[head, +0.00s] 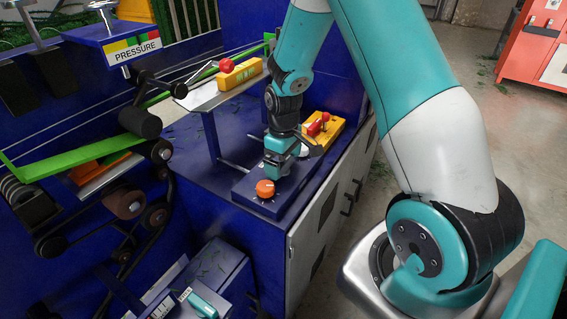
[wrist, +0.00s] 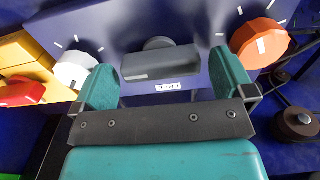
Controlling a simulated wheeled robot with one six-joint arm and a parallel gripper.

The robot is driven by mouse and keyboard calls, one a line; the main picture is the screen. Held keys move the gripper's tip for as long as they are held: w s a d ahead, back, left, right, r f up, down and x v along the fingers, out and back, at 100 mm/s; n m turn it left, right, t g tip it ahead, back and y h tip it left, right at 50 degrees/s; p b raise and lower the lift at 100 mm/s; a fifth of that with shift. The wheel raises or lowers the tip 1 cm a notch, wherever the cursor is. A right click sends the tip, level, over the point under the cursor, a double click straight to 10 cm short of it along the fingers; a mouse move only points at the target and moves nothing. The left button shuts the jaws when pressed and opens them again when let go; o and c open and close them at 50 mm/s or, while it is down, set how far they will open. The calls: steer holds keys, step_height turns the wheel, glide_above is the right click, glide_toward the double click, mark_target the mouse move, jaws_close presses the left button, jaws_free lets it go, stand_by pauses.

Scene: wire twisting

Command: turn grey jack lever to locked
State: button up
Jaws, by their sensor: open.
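The dark grey jack lever (wrist: 160,62) sits on a blue panel in the wrist view, its bar lying crosswise and a round hub behind it. A small white label lies just below it, too small to read surely. My gripper (wrist: 161,68) is open, with one teal finger to the left of the lever and one to the right. I see gaps between the fingers and the bar ends, and nothing is held. In the head view my gripper (head: 275,167) is low over the blue control box (head: 243,189), and it hides the lever there.
An orange knob (wrist: 258,43) is close beside the right finger, and a white knob (wrist: 75,70) close beside the left finger. A red handle (head: 318,124) on a yellow block (head: 325,135) stands behind my gripper. White tick marks surround the knobs.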

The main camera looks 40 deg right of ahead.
steer(key=shift+f, duration=0.5)
steer(key=c, duration=0.8)
